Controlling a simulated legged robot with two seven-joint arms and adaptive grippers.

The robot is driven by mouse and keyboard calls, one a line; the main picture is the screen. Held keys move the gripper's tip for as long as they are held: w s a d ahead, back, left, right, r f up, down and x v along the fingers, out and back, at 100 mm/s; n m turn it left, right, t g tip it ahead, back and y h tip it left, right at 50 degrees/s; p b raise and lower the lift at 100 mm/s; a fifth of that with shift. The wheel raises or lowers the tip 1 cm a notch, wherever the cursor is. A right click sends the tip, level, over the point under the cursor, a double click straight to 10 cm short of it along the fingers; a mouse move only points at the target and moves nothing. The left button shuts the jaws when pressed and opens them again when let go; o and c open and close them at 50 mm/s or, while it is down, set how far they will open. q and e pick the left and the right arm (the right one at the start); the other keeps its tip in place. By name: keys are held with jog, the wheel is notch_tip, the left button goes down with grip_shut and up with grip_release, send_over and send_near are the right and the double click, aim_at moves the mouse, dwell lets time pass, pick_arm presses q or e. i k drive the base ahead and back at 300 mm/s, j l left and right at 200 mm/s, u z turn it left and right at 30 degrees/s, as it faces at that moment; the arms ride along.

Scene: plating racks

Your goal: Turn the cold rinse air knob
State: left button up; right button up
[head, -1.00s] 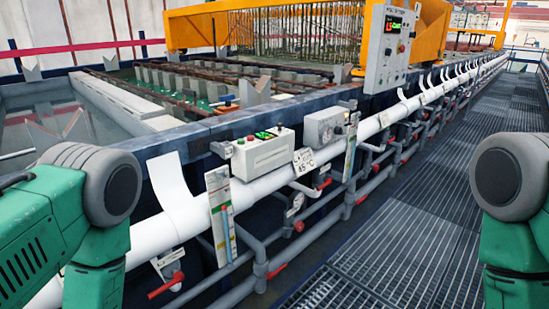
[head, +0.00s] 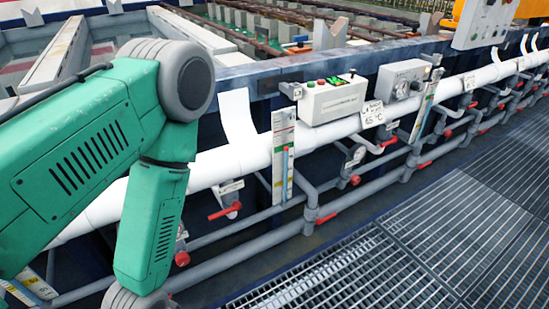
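Several red knobs and lever handles sit on the grey pipes below the white pipe. A round red knob (head: 182,259) shows low on the left, just right of my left arm. A red lever handle (head: 225,212) is right of it, under a small label. Another red lever (head: 326,218) is on the lower pipe, and a round red knob (head: 355,180) is below a small gauge. I cannot read which one is the cold rinse air knob. My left arm fills the left side and its gripper is below the picture. My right gripper is not in view.
A white pipe (head: 205,172) runs along the tank's front. A control box (head: 332,101) with green and red buttons and a grey gauge box (head: 402,79) stand above it. A 65 °C label (head: 373,114) hangs there. The metal grating walkway (head: 400,262) is clear.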

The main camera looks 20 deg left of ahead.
aim_at(183, 258)
jog(key=u, duration=1.6)
